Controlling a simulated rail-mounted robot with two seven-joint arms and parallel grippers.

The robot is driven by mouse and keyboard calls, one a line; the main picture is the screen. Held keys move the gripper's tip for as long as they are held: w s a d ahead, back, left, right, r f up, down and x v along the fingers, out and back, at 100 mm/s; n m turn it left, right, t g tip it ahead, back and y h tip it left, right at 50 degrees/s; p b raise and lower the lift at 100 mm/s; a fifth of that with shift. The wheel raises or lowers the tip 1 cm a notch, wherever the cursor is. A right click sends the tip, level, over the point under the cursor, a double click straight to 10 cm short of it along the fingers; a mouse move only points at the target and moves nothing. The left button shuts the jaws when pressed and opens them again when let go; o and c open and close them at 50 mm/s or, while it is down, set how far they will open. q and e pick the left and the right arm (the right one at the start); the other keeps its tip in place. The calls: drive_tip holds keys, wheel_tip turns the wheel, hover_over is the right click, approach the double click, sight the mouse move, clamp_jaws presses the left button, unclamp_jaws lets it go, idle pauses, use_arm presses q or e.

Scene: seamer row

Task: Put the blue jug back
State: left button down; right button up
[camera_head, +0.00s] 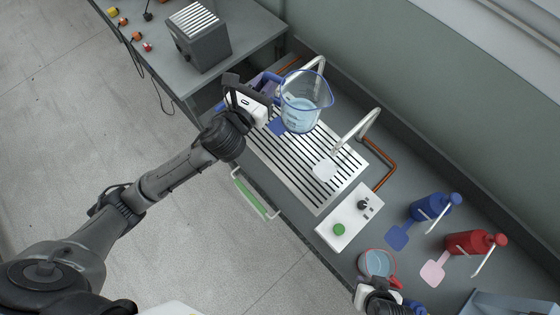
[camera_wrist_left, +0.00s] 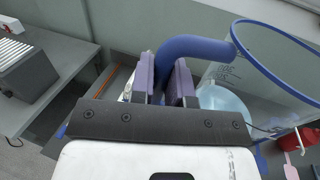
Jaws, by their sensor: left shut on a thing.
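The blue jug (camera_head: 302,103) is clear with a blue rim and blue handle and has pale liquid in it. It is at the far end of the slotted drain grate (camera_head: 330,190), by the far spout; I cannot tell whether it touches the grate. My left gripper (camera_head: 268,91) is shut on its handle. In the left wrist view the pads (camera_wrist_left: 168,82) close on the blue handle (camera_wrist_left: 195,48). A red-rimmed jug (camera_head: 376,263) with liquid stands at the lower right. My right gripper (camera_head: 384,291) is beside it, partly cut off, its jaws unclear.
A blue square (camera_head: 277,127) and a white square (camera_head: 323,169) lie on the grate. A control box (camera_head: 349,217) and curved spout (camera_head: 357,130) stand near.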

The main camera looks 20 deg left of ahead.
use_arm(q)
drive_tip(key=shift+w+a+f+m+g+h+b, duration=0.25)
drive_tip(key=shift+w+a+f+m+h+b, duration=0.5)
drive_tip(key=shift+f+b, duration=4.65)
drive_tip(key=shift+w+a+f+m+g+h+b, duration=0.4)
drive_tip(key=shift+w+f+h+b, duration=1.15)
drive_tip(key=shift+f, duration=7.05)
drive_tip(key=shift+w+a+f+m+g+h+b, duration=0.2)
drive_tip(key=shift+w+a+f+m+b, duration=0.35)
drive_tip(key=shift+f+b, duration=5.1)
wheel_tip(320, 180, down, 3)
drive_tip(key=p, duration=0.2)
drive_tip(key=shift+s+a+r+p, duration=0.1)
drive_tip(key=shift+r+p, duration=0.05)
drive_tip(key=shift+p, duration=0.2)
drive_tip(key=c, duration=1.1)
unclamp_jaws()
